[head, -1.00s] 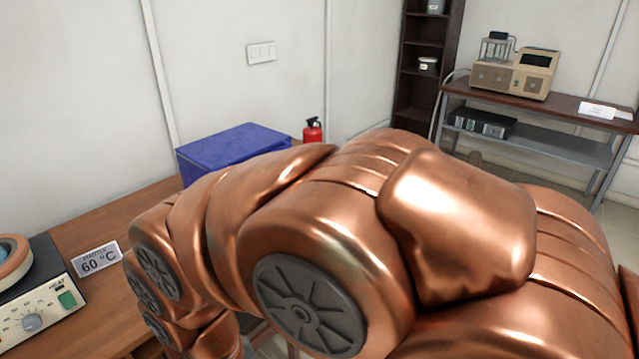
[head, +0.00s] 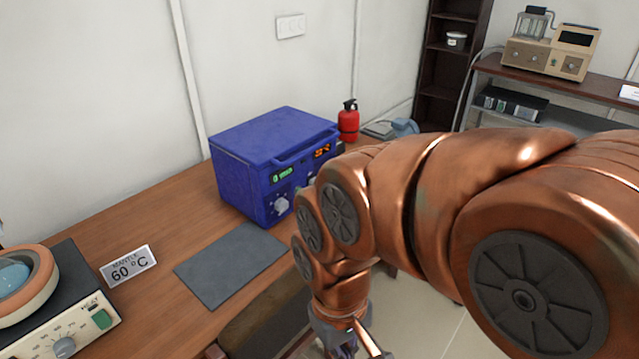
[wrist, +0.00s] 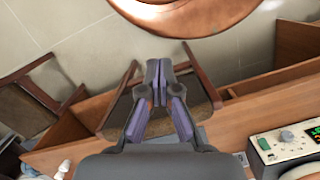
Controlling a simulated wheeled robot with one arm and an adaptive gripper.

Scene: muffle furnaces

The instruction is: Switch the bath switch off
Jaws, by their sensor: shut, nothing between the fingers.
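No label naming a bath is readable. A blue box-shaped unit (head: 262,160) stands on the wooden bench, with green and orange displays and knobs on its front. My arm hides part of that front. In the wrist view a cream control panel (wrist: 296,150) at the lower right carries a knob (wrist: 287,136), a green switch (wrist: 264,143) and a green display at the frame edge. My gripper (wrist: 159,66) is shut and empty, over a stool in front of the bench and apart from the panel. The head view shows it partly (head: 345,342).
A grey mat (head: 230,265) lies bare on the bench. A fire extinguisher (head: 348,121) stands behind the blue unit. Stools (wrist: 110,112) stand below.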

